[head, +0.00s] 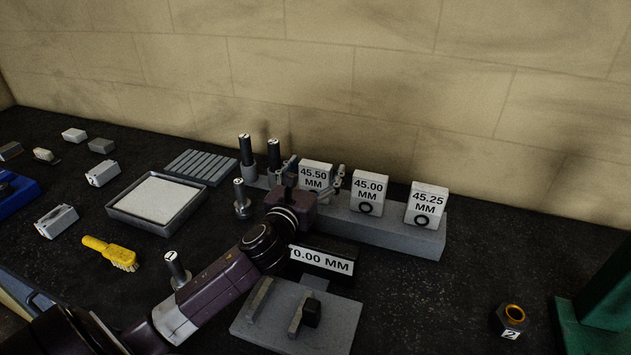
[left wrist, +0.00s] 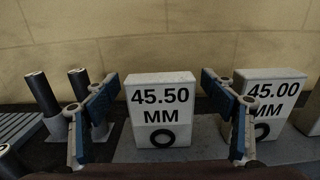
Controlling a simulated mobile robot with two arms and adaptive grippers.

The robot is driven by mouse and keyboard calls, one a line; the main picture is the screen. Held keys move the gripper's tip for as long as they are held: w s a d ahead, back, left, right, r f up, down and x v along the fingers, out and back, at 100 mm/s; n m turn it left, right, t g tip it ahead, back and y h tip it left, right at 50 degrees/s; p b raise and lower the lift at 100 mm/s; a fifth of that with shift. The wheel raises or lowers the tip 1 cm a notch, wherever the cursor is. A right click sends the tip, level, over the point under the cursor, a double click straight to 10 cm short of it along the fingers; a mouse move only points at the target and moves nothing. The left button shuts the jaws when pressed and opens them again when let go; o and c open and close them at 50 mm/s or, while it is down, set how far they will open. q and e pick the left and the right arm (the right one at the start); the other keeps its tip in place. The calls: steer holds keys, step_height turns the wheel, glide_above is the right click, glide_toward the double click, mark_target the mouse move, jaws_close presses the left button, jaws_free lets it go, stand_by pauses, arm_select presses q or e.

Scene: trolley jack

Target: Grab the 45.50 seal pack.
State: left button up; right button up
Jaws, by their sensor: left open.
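The 45.50 seal pack (head: 316,175) is a white box with black print and a black ring mark. It stands upright at the left of a row of packs on a grey block (head: 400,233). It also fills the middle of the left wrist view (left wrist: 162,110). My left gripper (head: 313,172) is open at this pack, partly covering it in the head view. In the left wrist view its blue-padded fingers (left wrist: 166,118) stand on either side of the pack, with a gap on each side. My right gripper is not in view.
The 45.00 pack (head: 368,193) and the 45.25 pack (head: 426,205) stand to the right. Dark numbered cylinders (head: 246,150) stand close on the left. A display reading 0.00 MM (head: 321,261) is below my arm. A tray (head: 158,201) and yellow brush (head: 111,253) lie farther left.

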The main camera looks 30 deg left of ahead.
arm_select(q)
steer(key=c, duration=1.3)
steer(key=shift+o, duration=0.2)
